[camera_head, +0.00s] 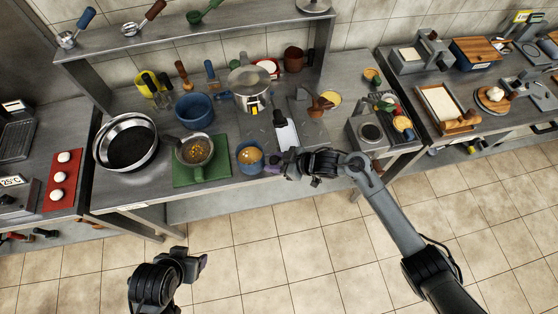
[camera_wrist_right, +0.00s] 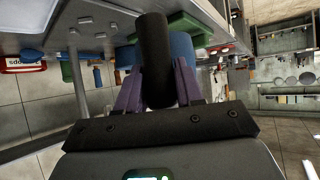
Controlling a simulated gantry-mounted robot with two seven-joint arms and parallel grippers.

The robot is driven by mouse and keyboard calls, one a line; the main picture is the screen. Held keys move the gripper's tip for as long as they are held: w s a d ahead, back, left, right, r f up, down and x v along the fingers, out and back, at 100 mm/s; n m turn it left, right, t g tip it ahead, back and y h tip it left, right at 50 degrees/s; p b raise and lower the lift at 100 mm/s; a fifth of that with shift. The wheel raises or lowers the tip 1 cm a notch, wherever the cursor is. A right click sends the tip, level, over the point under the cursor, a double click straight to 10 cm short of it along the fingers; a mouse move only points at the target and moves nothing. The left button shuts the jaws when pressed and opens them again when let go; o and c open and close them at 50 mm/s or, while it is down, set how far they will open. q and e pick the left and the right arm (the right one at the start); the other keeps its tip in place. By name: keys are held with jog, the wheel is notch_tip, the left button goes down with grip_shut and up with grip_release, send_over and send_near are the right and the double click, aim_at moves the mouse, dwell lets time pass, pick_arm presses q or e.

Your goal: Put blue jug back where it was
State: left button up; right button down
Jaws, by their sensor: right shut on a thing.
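The blue jug (camera_head: 249,161), with yellowish contents, is near the counter's front edge, just right of the green board (camera_head: 183,177). It looks upright; I cannot tell whether it rests on the counter. My right gripper (camera_head: 273,164) is at the jug's right side. In the right wrist view, its purple fingers (camera_wrist_right: 157,92) are shut on a dark handle, with the blue jug (camera_wrist_right: 184,50) partly hidden behind. My left gripper (camera_head: 197,261) hangs over the floor, away from the counter; its jaws are unclear.
A dark bowl with grainy contents (camera_head: 195,151) stands on the green board. A wide steel pan (camera_head: 122,145) and a blue pot (camera_head: 193,112) are to the left and behind.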

jog(key=shift+w+a, duration=0.35)
jog(key=shift+a, duration=0.1)
jog(key=shift+s+d, duration=0.1)
jog(key=shift+d, duration=0.05)
jog(key=shift+r, duration=0.1)
jog(key=shift+f+b, duration=1.15)
jog(key=shift+f, duration=0.85)
jog(key=shift+f+b, duration=0.55)
jog(key=shift+f, duration=0.5)
